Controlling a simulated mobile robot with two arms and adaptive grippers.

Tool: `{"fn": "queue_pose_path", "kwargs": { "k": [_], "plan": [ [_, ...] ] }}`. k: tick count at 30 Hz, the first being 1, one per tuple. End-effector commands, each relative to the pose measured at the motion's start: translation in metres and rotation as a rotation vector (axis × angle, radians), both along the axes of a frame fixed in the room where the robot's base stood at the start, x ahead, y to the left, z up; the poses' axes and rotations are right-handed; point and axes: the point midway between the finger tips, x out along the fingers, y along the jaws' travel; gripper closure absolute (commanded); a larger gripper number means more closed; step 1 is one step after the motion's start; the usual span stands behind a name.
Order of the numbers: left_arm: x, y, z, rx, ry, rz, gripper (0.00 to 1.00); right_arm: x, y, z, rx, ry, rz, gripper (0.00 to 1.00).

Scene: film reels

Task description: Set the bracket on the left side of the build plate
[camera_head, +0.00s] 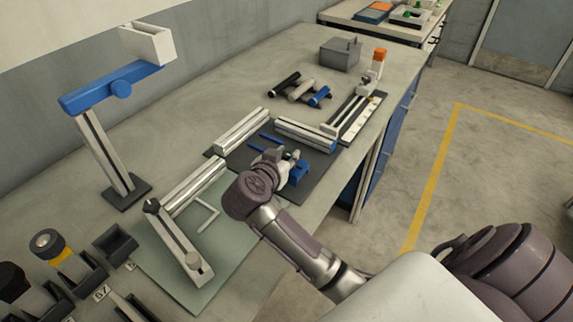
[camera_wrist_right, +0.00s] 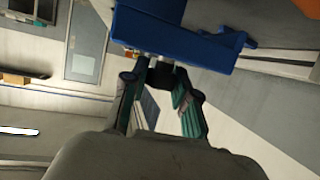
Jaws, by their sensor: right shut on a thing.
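A blue bracket (camera_head: 299,173) is held in my right gripper (camera_head: 288,157), over the right part of a dark flat plate (camera_head: 312,185) that looks like the build plate. I cannot tell whether the bracket touches the plate. Two thin blue strips (camera_head: 264,144) lie on the plate's left part. My left gripper is not in view.
Silver bars (camera_head: 241,130) and (camera_head: 306,134) flank the plate. A green-grey mat (camera_head: 215,268) with a clamp-like arm (camera_head: 178,240) lies nearer. A blue-armed lamp stand (camera_head: 110,150) rises at left. A grey box (camera_head: 340,54) and short rods (camera_head: 300,90) stand farther back.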

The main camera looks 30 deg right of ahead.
Motion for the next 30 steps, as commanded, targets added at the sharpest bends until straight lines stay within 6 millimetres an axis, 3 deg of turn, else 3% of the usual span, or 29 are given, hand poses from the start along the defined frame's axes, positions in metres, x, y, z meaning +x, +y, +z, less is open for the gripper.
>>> {"fn": "queue_pose_path", "kwargs": {
  "k": [6,18,19,23,30],
  "plan": [
    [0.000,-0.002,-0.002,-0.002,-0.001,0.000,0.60,-0.001,-0.001,-0.029,-0.003,0.002,0.000,1.00],
    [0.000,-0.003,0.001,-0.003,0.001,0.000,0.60,-0.001,0.000,-0.033,-0.001,0.001,0.000,1.00],
    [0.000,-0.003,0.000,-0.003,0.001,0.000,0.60,-0.001,0.000,-0.034,0.000,0.001,0.000,0.68],
    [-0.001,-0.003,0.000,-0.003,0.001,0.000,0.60,-0.001,0.000,-0.034,0.000,0.001,0.000,0.46],
    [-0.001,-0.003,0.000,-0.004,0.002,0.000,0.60,-0.001,0.000,-0.033,0.000,0.001,0.000,0.46]
  ]
}}
